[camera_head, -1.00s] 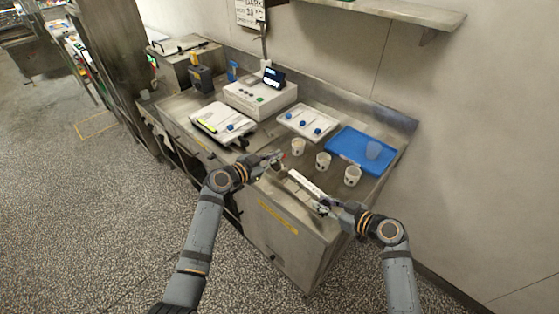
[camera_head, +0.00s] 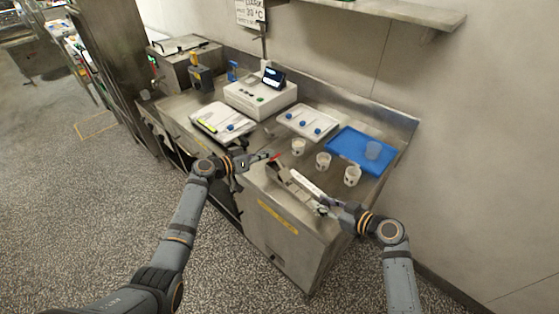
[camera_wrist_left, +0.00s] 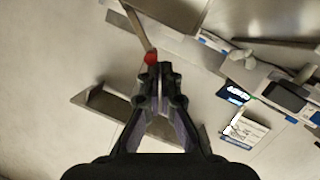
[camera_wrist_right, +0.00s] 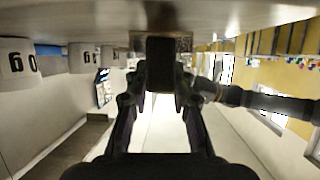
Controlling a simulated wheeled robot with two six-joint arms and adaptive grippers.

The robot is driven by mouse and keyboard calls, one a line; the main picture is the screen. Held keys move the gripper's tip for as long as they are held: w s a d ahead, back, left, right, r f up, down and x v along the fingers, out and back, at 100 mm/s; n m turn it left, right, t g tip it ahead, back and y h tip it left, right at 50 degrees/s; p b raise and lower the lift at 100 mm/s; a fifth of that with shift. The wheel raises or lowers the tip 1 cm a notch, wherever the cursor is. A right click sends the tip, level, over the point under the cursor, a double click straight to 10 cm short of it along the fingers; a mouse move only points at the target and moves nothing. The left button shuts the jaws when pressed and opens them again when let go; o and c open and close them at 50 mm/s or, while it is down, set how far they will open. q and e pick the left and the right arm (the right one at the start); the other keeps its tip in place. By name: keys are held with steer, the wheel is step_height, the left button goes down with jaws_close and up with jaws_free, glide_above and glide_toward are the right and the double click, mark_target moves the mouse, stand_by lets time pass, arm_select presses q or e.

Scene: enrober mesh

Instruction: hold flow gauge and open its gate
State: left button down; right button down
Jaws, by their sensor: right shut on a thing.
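The flow gauge (camera_head: 308,185) is a long pale trough with a grey box-like end (camera_head: 277,172), lying near the counter's front right corner. My right gripper (camera_head: 324,208) is shut on its near right end; the right wrist view shows a dark block (camera_wrist_right: 161,62) between the fingers. A red tip (camera_head: 275,156) shows just above the gauge's far left end. In the left wrist view a red knob (camera_wrist_left: 151,57) sits on a thin bar, right by my left fingertips. My left gripper (camera_head: 260,159) looks shut, with nothing visible between its fingers. Whether it touches the knob is unclear.
White cups (camera_head: 323,160) stand behind the gauge. A blue tray (camera_head: 345,150) with a clear cup is at the right. A white tray (camera_head: 290,120), a scale-like plate (camera_head: 207,120) and a white instrument (camera_head: 250,98) stand farther back. The shelf (camera_head: 400,12) is above.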

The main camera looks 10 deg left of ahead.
arm_select(q)
steer(key=shift+a+f, duration=0.1)
steer(key=shift+f, duration=0.2)
steer(key=shift+w+a+r, duration=0.1)
steer(key=shift+w+r, duration=0.05)
steer(key=shift+r, duration=0.2)
steer(key=s+a+r, duration=0.5)
steer(key=s+a, duration=0.1)
steer(key=a, duration=0.1)
steer(key=shift+a+r, duration=0.25)
steer(key=shift+a, duration=0.15)
arm_select(e)
steer(key=c, duration=1.1)
jaws_free()
steer(key=shift+o, duration=0.2)
steer(key=shift+d, duration=0.1)
